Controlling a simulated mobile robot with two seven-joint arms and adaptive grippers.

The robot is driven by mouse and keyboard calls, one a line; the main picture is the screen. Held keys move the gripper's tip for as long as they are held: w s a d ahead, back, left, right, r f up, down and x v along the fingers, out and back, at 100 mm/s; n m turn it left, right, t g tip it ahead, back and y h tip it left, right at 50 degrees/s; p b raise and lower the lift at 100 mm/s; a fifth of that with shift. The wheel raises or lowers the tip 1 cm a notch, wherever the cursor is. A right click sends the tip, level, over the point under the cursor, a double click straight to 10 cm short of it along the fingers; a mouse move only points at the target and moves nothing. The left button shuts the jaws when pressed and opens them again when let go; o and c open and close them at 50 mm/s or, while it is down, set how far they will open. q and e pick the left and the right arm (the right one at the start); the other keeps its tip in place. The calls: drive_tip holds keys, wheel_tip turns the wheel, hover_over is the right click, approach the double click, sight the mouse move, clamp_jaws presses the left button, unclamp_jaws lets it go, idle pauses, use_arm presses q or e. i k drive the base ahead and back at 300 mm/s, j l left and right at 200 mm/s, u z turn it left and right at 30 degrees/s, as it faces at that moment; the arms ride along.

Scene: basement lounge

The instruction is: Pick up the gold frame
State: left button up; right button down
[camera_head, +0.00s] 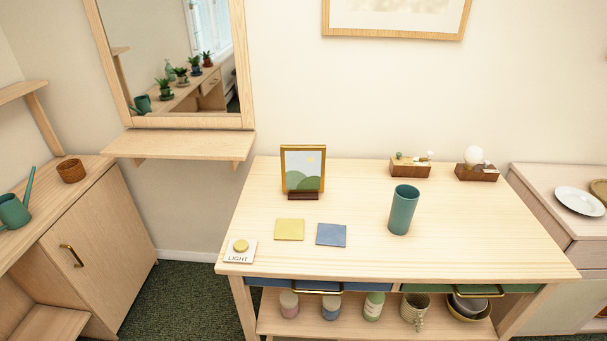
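A small gold frame (303,148) stands upright on the light wooden table (350,255), towards the back left. It holds a picture of green hills and a yellow sun, and its lower edge sits in a dark brown wooden base (303,195). Neither of my grippers is in the head view.
A teal cylinder (403,210) stands right of the frame. Two wooden holders (410,169) (477,173) stand at the back. A wall shelf (180,144) is at left.

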sight(302, 166)
drive_tip(key=j+z, duration=0.1)
drive_tip(key=z, duration=0.35)
drive_tip(key=j+z, duration=0.15)
drive_tip(key=z, duration=0.25)
drive_tip(key=j+z, duration=0.35)
drive_tip(key=j, duration=0.15)
drive_tip(key=j+z, duration=0.35)
drive_tip(key=j, duration=0.2)
drive_tip(key=j+z, duration=0.1)
drive_tip(key=j, duration=0.25)
drive_tip(key=k+j+z, duration=0.1)
drive_tip(key=j, duration=0.25)
drive_tip(key=k+j, duration=0.15)
drive_tip(key=j, duration=0.2)
drive_tip(key=z, duration=0.05)
